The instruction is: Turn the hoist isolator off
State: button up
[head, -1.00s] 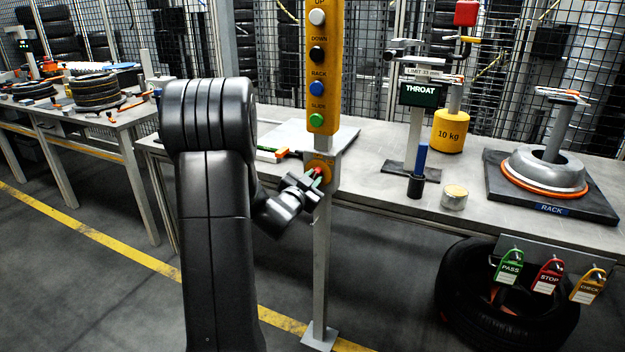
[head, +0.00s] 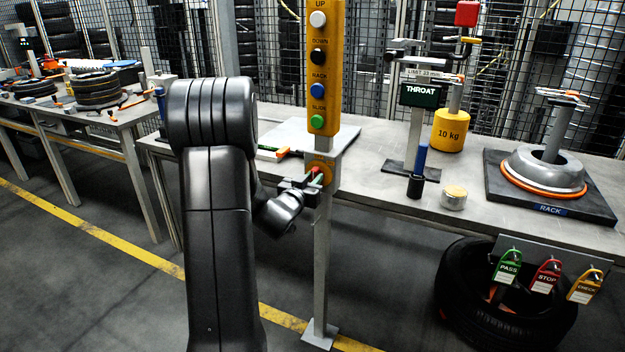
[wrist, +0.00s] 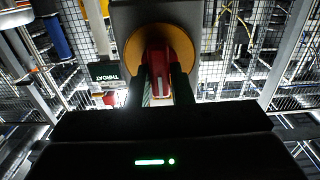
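The hoist isolator is a yellow-orange round plate (head: 326,165) with a red handle, on the grey post below the yellow button box. In the wrist view the red handle (wrist: 158,75) stands upright in the picture before the orange disc (wrist: 133,57). My gripper (head: 312,184) is at the isolator, coming from the lower left. In the wrist view its two dark fingers (wrist: 160,88) lie close along both sides of the handle and look shut on it. The gripper hides part of the handle in the head view.
The yellow button box (head: 322,70) is just above the isolator on the post (head: 321,270). A grey workbench (head: 385,200) lies behind, with a THROAT gauge (head: 419,94), a 10 kg weight (head: 450,130) and a rack stand (head: 550,205). Tags (head: 508,268) hang at the right.

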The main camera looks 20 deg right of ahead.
jog(key=o, duration=0.4)
jog(key=shift+c, duration=0.2)
jog(key=shift+a, duration=0.1)
jog(key=v, duration=1.3)
jog(key=shift+s+a, duration=0.15)
jog(key=shift+s, duration=0.15)
jog(key=shift+m, duration=0.5)
jog(key=shift+x, duration=6.9)
